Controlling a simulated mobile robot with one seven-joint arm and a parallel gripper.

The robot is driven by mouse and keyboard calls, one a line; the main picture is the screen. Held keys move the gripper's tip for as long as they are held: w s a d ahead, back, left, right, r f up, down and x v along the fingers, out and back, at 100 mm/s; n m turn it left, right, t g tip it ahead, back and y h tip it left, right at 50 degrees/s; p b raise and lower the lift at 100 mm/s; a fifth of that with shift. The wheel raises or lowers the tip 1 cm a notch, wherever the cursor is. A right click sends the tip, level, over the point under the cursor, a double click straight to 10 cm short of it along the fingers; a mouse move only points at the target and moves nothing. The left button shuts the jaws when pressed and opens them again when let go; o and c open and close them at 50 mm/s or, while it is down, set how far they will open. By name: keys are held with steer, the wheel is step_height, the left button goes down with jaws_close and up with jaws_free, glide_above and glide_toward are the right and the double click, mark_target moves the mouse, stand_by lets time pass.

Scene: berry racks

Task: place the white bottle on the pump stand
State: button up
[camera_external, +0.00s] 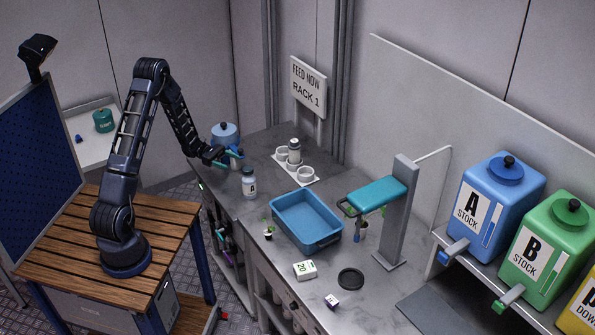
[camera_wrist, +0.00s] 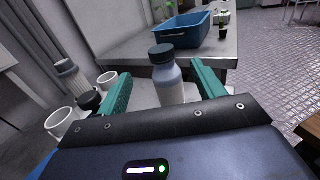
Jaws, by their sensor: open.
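The white bottle (camera_external: 249,184) with a dark cap and a label marked A stands upright near the left edge of the grey counter. My gripper (camera_external: 236,159) is open, with teal fingers, just behind and above it in the external view. In the wrist view the bottle (camera_wrist: 170,85) stands ahead between the spread fingers (camera_wrist: 160,70), with no contact visible. A grey column (camera_external: 402,215) with a teal head (camera_external: 375,196) stands further right on the counter; I cannot tell whether it is the pump stand.
A white holder (camera_external: 296,172) with round cups stands behind the bottle; a second bottle (camera_external: 294,151) is in it. A blue tray (camera_external: 306,222) lies between the bottle and the column. A black disc (camera_external: 351,279) and small boxes (camera_external: 305,270) lie in front.

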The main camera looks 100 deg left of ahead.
mark_target(247, 168)
steer(key=x, duration=1)
steer(key=shift+w+d, duration=0.2)
steer(key=shift+w, duration=0.1)
jaws_close()
